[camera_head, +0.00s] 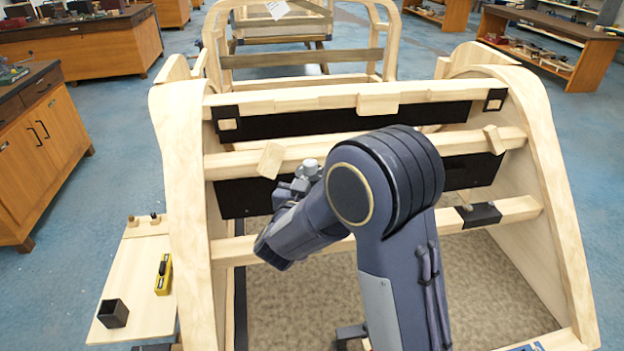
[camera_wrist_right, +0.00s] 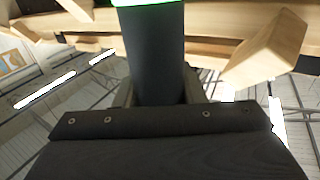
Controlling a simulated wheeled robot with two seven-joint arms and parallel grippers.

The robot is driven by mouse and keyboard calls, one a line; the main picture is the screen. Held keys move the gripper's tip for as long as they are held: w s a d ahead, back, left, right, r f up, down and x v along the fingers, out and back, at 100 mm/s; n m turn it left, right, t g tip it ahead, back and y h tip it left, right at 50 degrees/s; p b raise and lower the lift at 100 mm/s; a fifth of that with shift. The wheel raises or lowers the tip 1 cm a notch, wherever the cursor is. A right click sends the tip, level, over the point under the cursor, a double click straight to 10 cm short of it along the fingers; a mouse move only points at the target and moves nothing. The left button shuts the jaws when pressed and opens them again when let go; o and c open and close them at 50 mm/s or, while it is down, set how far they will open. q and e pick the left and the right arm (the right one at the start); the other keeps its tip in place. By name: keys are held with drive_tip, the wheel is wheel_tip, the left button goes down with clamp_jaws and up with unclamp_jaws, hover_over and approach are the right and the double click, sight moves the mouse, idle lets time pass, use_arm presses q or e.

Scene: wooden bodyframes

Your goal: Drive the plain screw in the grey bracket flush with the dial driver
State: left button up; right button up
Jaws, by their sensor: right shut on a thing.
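The grey bracket and plain screw cannot be made out; my arm hides part of the rails. My left gripper is not in view.
The wooden frame (camera_head: 185,190) has curved sides and cross rails. A tilted wood block (camera_head: 270,160) sits close to the gripper. A black piece (camera_head: 481,215) lies on the lower rail. A side shelf (camera_head: 140,255) holds a yellow level (camera_head: 163,274) and black holder (camera_head: 113,313).

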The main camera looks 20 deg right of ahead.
idle(0.8)
drive_tip(key=shift+r+p, duration=2.9)
drive_tip(key=shift+r, duration=0.6)
